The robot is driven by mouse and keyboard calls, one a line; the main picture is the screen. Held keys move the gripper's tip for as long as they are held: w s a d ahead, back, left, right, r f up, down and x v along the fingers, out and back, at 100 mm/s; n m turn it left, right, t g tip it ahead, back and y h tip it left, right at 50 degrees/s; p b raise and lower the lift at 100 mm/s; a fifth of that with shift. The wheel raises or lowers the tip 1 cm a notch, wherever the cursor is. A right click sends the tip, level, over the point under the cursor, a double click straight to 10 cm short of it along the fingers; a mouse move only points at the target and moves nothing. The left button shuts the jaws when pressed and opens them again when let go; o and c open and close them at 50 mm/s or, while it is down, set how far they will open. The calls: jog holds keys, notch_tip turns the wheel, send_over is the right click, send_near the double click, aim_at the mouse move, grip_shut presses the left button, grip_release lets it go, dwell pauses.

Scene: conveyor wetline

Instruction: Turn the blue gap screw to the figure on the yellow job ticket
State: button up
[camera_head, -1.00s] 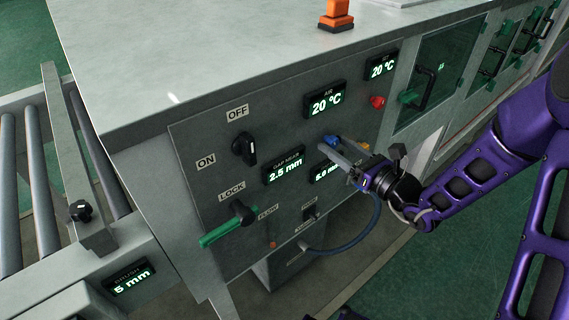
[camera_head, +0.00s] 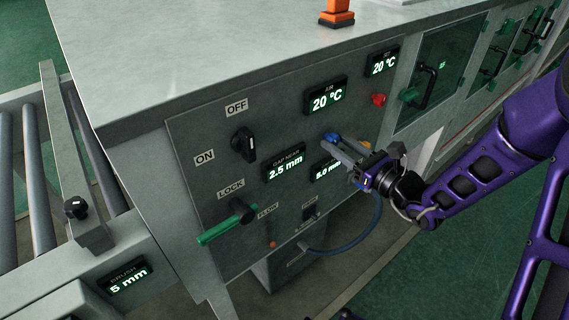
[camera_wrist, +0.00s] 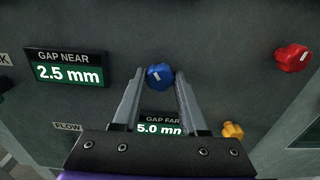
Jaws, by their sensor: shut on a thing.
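The blue gap screw (camera_wrist: 159,77) is a small round knob with a white mark, on the grey control panel; it also shows in the head view (camera_head: 331,138). My gripper (camera_wrist: 158,80) has its two long fingers on either side of the knob and is shut on it; in the head view my gripper (camera_head: 335,143) reaches in from the right. The GAP NEAR display (camera_wrist: 69,70) reads 2.5 mm. The GAP FAR display (camera_wrist: 160,128) reads 5.0 mm and is partly hidden by my gripper. No yellow job ticket is visible in these frames.
A red knob (camera_wrist: 293,58) and a yellow knob (camera_wrist: 232,130) are to the right of the screw. The ON/OFF switch (camera_head: 244,145), green lock lever (camera_head: 228,223) and a blue hose (camera_head: 349,238) are close by. An orange item (camera_head: 337,14) stands on top.

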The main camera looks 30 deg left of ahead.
jog(key=shift+f+n+b, duration=0.1)
jog(key=shift+n+b, duration=2.3)
jog(key=shift+b, duration=0.25)
jog(key=shift+n, duration=1.2)
jog(key=shift+n, duration=1.7)
jog(key=n, duration=0.3)
